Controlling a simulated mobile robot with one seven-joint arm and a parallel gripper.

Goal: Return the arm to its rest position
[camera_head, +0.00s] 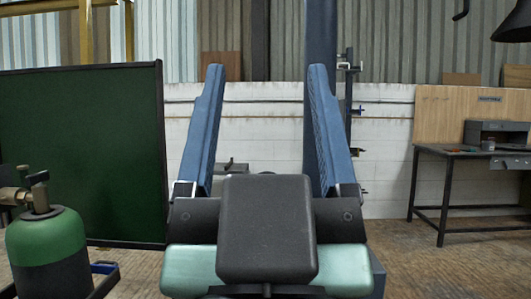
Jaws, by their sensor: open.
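My gripper (266,75) is in the middle of the camera_head view, close to the camera. Its two long blue fingers stand wide apart and point up and away in the picture. The gripper is open, and nothing is held between the fingers; the white wall shows through the gap. The dark and pale green body of my wrist fills the lower middle and hides the floor and whatever lies behind it. No scroll gate can be made out.
A green gas cylinder (48,240) stands at the lower left, before a dark green screen (80,150). A blue post (320,35) with clamps rises behind my right finger. A workbench (470,152) stands at the right. Wooden floor (430,265) is open at the lower right.

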